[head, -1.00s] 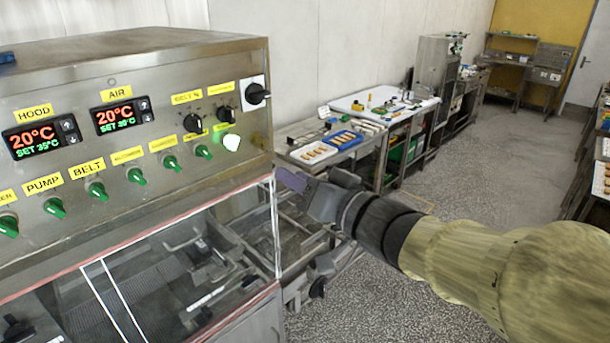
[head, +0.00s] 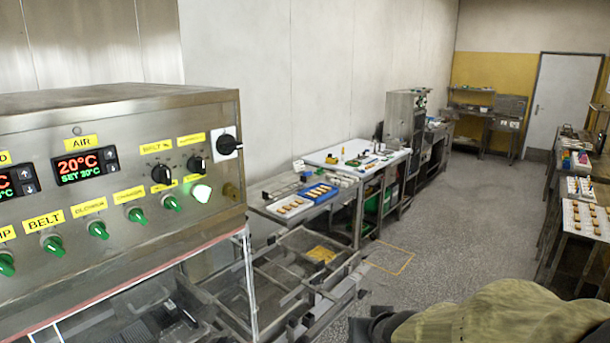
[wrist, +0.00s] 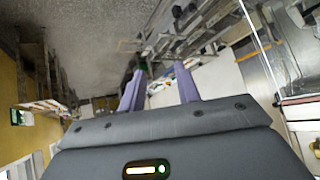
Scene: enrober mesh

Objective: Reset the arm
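In the wrist view my gripper (wrist: 160,88) shows two purple fingers held apart, with nothing between them. The view is tilted, with the floor, the benches and the machine's frame beyond the fingers. In the head view the gripper is out of sight; only part of my arm shows at the bottom right. The enrober's control panel (head: 115,200) stands at the left, with two displays reading 20°C, green knobs, black knobs and one lit white-green button.
The enrober's open metal frame (head: 290,285) juts out right of the panel. A bench with a white tray (head: 290,206) and a blue tray (head: 316,193) stands behind it. Benches with trays (head: 582,217) line the right side. The grey floor (head: 470,220) between is clear.

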